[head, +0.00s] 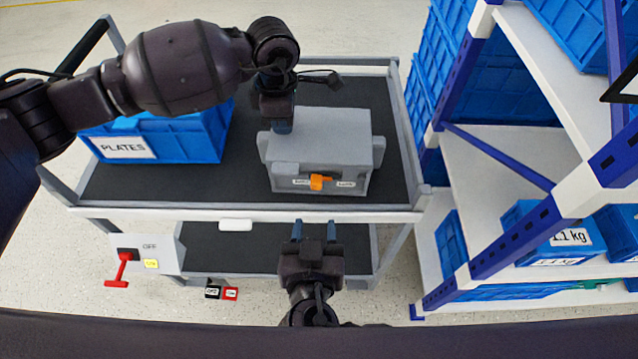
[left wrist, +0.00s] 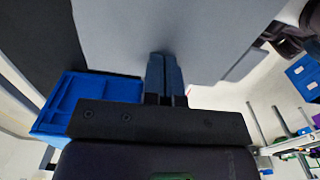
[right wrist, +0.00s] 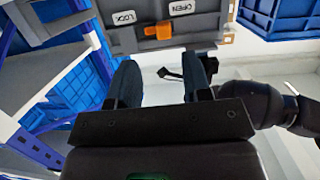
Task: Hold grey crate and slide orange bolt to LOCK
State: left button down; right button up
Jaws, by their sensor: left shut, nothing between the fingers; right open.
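The grey crate (head: 325,128) stands on the cart's dark top. The orange bolt (head: 317,182) is on its front face between two white labels; it also shows in the right wrist view (right wrist: 158,31). There the LOCK label (right wrist: 124,17) is left of the bolt and the OPEN label (right wrist: 182,9) right. My left gripper (head: 281,127) is shut and empty, pointing down at the left part of the crate's top. The left wrist view shows its fingertips against or close to a grey surface (left wrist: 160,25); contact is unclear. My right gripper (head: 313,228) is open and empty, in front of and below the bolt.
A blue PLATES bin (head: 185,138) stands on the cart left of the crate. The cart's light front rail (head: 180,214) runs between my right gripper and the crate. A shelving rack (head: 480,170) with blue bins is at the right. A red lever (head: 122,268) sits at lower left.

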aim_at(316, 188)
jog(key=shift+r+x, duration=0.15)
jog(key=shift+x, duration=1.75)
jog(key=shift+r+x, duration=0.2)
jog(key=shift+x, duration=1.65)
jog(key=shift+w+a, duration=0.1)
jog(key=shift+a, duration=0.05)
grip_shut()
